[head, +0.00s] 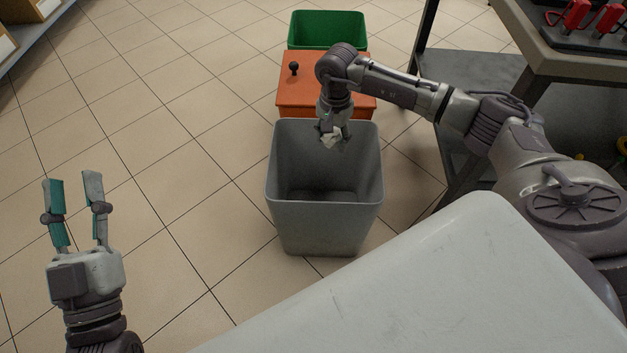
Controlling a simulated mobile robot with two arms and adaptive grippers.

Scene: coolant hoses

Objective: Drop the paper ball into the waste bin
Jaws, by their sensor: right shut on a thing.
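The paper ball (328,138) is a small crumpled whitish lump. My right gripper (335,142) is shut on it and points down over the far part of the waste bin's opening. The waste bin (322,225) is a grey, open-topped, tapered bin standing upright on the floor, and its visible inside looks empty. My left gripper (75,190) is open and empty, with its fingers pointing up the picture, well to the left of the bin. Part of the paper ball is hidden by the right gripper's fingers.
Behind the bin stand an orange box (298,92) with a black knob and a green bin (328,30). A dark workbench (575,55) with red-handled tools is at the right. A pale surface (430,290) fills the lower right.

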